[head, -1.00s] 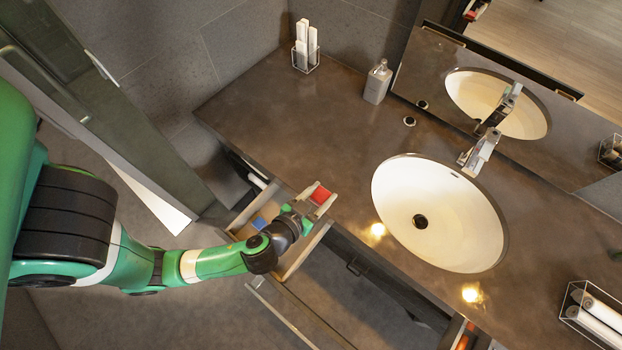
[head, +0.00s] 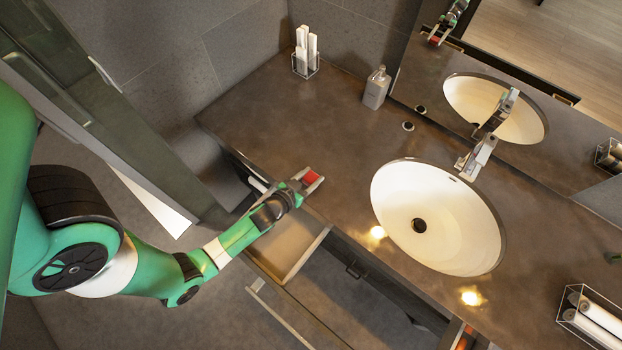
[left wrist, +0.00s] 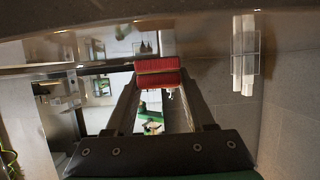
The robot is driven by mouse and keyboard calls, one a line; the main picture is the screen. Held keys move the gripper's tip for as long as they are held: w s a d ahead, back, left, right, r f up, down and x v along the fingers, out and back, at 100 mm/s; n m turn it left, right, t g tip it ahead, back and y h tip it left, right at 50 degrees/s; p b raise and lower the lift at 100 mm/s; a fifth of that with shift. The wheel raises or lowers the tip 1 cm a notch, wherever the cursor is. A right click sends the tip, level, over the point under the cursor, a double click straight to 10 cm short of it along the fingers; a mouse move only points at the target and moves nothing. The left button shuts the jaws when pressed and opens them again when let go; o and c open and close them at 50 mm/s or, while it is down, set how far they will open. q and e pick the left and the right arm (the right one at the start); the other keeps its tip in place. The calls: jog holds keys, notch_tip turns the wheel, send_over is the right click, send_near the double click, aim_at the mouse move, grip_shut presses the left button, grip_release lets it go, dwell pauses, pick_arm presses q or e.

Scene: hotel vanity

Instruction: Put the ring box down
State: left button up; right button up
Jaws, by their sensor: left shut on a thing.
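The ring box (head: 311,177) is small and red. My left gripper (head: 308,181) is shut on it, above the front part of the dark counter (head: 290,120), left of the sink. In the left wrist view the red ring box (left wrist: 158,73) sits between the two fingertips, with a thin seam across its middle. I cannot tell whether the box touches the counter. My right gripper is not in view.
An open drawer (head: 306,252) is below my left arm. The white oval basin (head: 440,245) with its faucet (head: 475,158) is to the right. A soap bottle (head: 376,88) and a wire holder with white rolls (head: 306,52) stand at the back. The counter between them is clear.

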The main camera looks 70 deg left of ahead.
pick_arm(q)
jog(key=shift+f, duration=0.95)
jog(key=shift+s+r, duration=0.1)
jog(key=shift+r, duration=0.05)
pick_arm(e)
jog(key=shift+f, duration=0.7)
pick_arm(q)
jog(key=o, duration=1.3)
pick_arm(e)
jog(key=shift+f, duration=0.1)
